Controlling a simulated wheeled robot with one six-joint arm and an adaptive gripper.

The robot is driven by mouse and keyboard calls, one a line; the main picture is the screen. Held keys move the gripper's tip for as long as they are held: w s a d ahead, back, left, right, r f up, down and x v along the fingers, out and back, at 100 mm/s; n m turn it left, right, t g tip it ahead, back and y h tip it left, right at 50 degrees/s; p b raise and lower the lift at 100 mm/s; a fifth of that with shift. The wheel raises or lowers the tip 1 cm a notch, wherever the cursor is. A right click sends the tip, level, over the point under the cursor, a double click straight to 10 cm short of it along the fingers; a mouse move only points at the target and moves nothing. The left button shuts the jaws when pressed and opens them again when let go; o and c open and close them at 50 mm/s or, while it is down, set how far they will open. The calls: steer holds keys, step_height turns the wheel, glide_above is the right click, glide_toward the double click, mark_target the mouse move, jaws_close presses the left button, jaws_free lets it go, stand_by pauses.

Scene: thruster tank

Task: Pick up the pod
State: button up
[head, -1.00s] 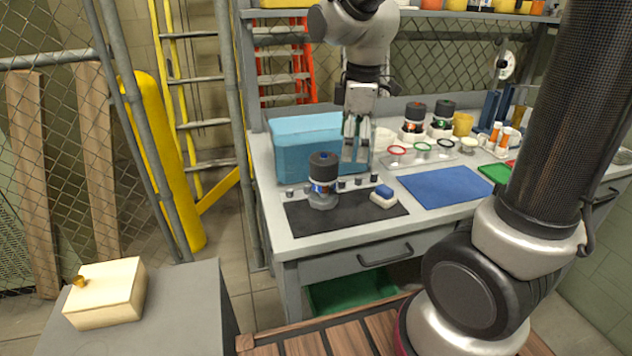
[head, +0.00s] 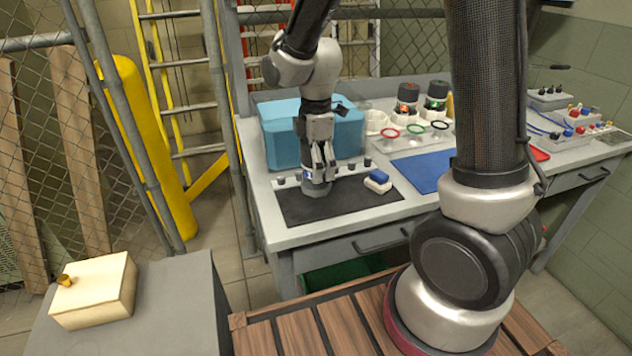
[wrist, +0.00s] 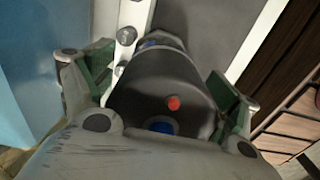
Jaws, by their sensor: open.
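The pod (head: 316,184) stands upright on the black mat (head: 350,205) at the front left of the bench. In the head view my gripper (head: 318,162) is directly over it and hides its dark top, with the fingers down at its upper part. In the wrist view the dark cap of the pod (wrist: 160,88), with a red dot and a blue patch, lies between the two spread green-padded fingers of my gripper (wrist: 162,90). A gap shows on the right side of the cap. The grip is open, and contact with the pod cannot be told.
A blue bin (head: 340,135) stands close behind the mat. Two similar pods (head: 408,100) (head: 436,98) stand at the back. A blue mat (head: 425,168) is bare.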

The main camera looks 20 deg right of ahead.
steer(key=c, duration=1.6)
steer(key=shift+o, duration=0.2)
steer(key=shift+r, duration=0.1)
step_height(320, 180, up, 10)
steer(key=shift+f, duration=0.1)
